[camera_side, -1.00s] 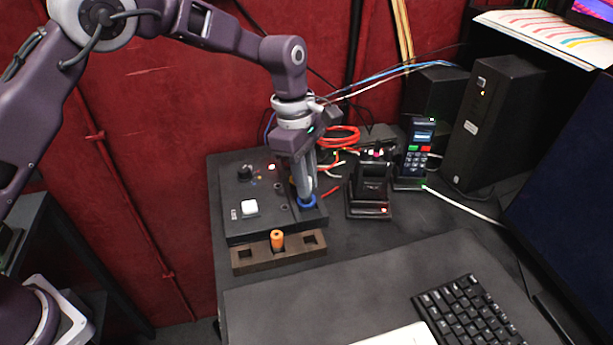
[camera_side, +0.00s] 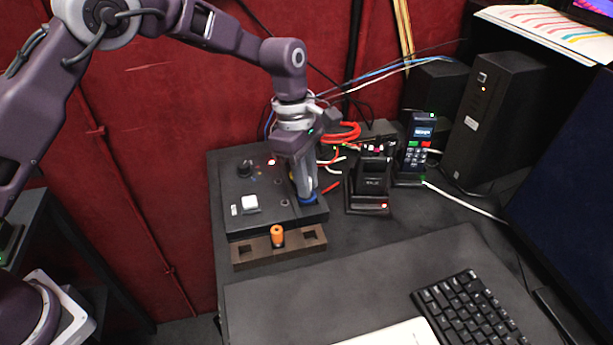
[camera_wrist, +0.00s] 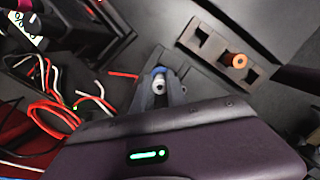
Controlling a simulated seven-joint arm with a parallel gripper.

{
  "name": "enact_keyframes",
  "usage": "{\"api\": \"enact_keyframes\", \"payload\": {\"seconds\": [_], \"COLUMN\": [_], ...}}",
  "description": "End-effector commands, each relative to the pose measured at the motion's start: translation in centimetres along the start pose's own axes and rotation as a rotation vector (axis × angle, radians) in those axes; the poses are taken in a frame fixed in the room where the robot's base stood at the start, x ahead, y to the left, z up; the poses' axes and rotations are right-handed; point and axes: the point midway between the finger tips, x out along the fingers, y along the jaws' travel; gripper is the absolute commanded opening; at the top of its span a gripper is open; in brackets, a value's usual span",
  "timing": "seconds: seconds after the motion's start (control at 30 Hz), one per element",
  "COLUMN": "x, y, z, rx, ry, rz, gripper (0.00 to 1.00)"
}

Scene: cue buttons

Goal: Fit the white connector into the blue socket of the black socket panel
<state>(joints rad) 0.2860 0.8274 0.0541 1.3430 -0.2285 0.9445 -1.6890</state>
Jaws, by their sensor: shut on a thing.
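The black socket panel (camera_side: 262,222) lies on the desk, with a blue socket (camera_side: 309,199) at its right front corner. My gripper (camera_side: 306,192) points down at the blue socket, its fingertips close to the blue ring. In the wrist view my gripper (camera_wrist: 161,92) is shut on the white connector (camera_wrist: 161,85), a small pale round piece between the fingers. The blue ring (camera_wrist: 158,70) shows right by the fingertips. In the side view the fingers hide the connector. I cannot tell how deep it sits in the socket.
A brown rack (camera_side: 249,257) in front of the panel holds an orange connector (camera_side: 277,236). The panel carries a white button (camera_side: 250,203) and a black knob (camera_side: 244,169). A black charger dock (camera_side: 370,188), a handset (camera_side: 414,148) and red cables (camera_side: 345,132) stand right and behind.

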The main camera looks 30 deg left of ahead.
Motion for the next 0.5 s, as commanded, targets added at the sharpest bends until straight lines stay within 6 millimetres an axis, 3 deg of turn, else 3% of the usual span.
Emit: {"api": "enact_keyframes", "payload": {"seconds": [0.4, 0.43, 0.5], "x": [0.24, 0.23, 0.23], "y": [0.00, 0.00, 0.00], "z": [-0.03, -0.02, -0.02], "rx": [0.000, 0.000, 0.000], "ry": [0.000, 0.000, 0.000], "rz": [0.000, 0.000, 0.000], "gripper": [0.00, 0.20, 0.33]}}
